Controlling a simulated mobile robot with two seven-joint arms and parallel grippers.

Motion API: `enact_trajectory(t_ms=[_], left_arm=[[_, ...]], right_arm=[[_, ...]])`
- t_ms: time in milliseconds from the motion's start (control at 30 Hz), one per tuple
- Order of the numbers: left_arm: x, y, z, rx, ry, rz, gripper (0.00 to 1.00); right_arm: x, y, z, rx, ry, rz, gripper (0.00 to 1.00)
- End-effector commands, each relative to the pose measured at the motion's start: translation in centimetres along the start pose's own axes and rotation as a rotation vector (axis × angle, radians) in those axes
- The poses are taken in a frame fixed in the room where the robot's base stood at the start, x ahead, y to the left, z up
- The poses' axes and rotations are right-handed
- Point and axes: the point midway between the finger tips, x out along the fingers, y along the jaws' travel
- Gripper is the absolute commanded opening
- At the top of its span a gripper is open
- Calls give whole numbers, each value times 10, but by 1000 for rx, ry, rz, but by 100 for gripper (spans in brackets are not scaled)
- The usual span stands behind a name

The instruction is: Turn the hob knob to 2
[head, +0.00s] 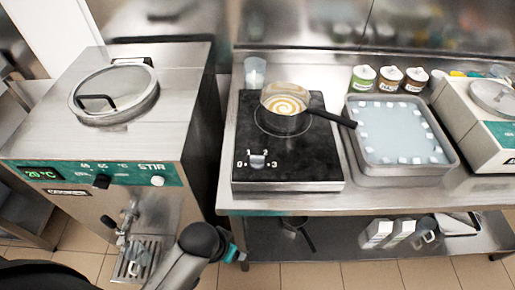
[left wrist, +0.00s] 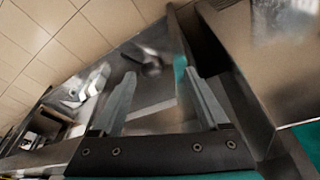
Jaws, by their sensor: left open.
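The hob (head: 318,150) is a black-topped unit on the steel counter in the head view. Its small grey knob (head: 258,160) is at its front left, with number marks around it. A 0 and a 3 seem to show at its sides; I cannot read where the knob points. A pan (head: 285,122) with a swirled cream-and-brown content stands on the hob, its black handle pointing right. My left arm is low in front of the counter, below and left of the knob. My left gripper (left wrist: 158,78) is open and empty in the left wrist view. My right gripper is not seen.
A batch freezer (head: 60,135) stands left of a narrow gap. A tray (head: 350,170) with pale blue liquid and white cubes sits right of the hob. Jars (head: 389,79) and a cup (head: 255,72) stand behind. The counter's front edge (head: 290,205) and a lower shelf lie near my arm.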

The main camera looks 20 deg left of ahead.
Motion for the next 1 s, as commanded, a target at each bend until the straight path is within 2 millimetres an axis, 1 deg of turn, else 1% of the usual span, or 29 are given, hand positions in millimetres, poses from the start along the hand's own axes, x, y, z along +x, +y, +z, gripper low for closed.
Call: enact_trajectory(t_ms=[33, 67, 100, 133, 200, 300, 400, 567, 667, 767, 867, 1000], left_arm=[[-32, 6, -24, -3, 29, 17, 78], [-48, 11, -36, -7, 40, 33, 78], [-73, 20, -56, -10, 56, 62, 78], [-90, 28, -71, -12, 66, 89, 78], [-110, 44, -93, -13, 63, 138, 78], [-126, 60, -116, -12, 44, 187, 78], [-137, 71, -136, -11, 16, 213, 78], [-149, 77, -164, -25, -44, 215, 78], [-156, 74, -181, -46, -84, 194, 78], [-164, 66, -198, -81, -123, 160, 78], [-173, 54, -215, -131, -160, 115, 78], [-191, 32, -239, -224, -202, 42, 78]], right_arm=[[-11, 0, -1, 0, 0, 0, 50], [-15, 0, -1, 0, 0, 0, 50], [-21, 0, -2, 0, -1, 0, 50], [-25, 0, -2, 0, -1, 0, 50], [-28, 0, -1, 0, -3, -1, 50], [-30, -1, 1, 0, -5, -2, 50], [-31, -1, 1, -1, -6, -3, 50], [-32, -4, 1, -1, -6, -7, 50], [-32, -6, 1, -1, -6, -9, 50], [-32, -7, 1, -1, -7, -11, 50], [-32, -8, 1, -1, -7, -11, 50], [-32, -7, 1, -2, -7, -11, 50]])
